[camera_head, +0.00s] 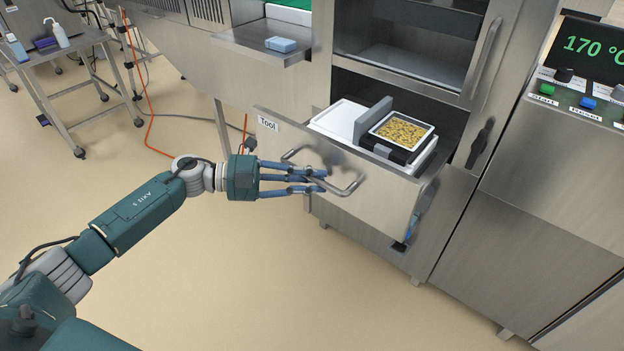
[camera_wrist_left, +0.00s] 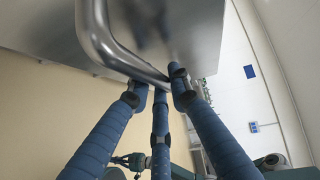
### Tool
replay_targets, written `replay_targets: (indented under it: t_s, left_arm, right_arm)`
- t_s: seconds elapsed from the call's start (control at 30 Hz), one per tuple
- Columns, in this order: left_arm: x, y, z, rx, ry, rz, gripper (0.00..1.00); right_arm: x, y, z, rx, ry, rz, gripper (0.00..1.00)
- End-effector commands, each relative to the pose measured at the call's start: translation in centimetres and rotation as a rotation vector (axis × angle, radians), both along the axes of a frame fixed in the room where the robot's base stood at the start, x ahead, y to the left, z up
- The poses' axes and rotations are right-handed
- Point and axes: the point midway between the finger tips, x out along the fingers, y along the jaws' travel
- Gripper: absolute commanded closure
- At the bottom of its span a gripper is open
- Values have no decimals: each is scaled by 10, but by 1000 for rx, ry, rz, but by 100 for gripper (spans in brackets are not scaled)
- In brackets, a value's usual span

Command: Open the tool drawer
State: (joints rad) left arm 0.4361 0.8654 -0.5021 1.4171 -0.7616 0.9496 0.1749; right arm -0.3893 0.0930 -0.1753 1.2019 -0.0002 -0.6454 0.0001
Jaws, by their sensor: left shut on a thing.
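The tool drawer (camera_head: 283,137), with a "Tool" label on its steel front, stands pulled out of the machine. Inside it sit a white tray insert and a tray of yellow food (camera_head: 402,131) in a dark frame. My left gripper (camera_head: 318,181) is at the drawer's bar handle (camera_head: 345,189), shut on it. In the left wrist view the blue fingers (camera_wrist_left: 160,90) meet the curved handle bar (camera_wrist_left: 97,35). Exactly how the fingertips wrap the bar is partly hidden.
A shelf with a blue block (camera_head: 281,44) juts out above the drawer. A control panel (camera_head: 588,62) reading 170 °C is at the right. A steel cart (camera_head: 62,52) with bottles stands at the far left. The floor before the drawer is clear.

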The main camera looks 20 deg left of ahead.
Motion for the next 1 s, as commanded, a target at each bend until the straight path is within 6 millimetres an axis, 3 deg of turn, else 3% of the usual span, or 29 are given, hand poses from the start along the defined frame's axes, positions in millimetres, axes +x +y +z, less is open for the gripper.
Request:
replay_targets:
  t_s: [0.33, 0.37, 0.4, 0.77, 1.0]
  left_arm:
    - [0, 0, 0, -3, 3, 0, 100]
    - [0, 0, 0, -3, 3, 0, 79]
    - [0, 0, 0, -3, 3, 1, 72]
    - [-1, 3, 0, -1, 2, 1, 72]
    - [-17, 39, 4, 2, 5, 4, 72]
  right_arm:
    - [-1, 0, -1, -1, 2, 1, 100]
    - [-1, 0, -1, -1, 2, 1, 100]
    - [-1, 0, -1, -1, 2, 1, 100]
    - [6, 1, 2, 2, -8, -3, 100]
    - [3, 0, 1, 1, -4, -1, 100]
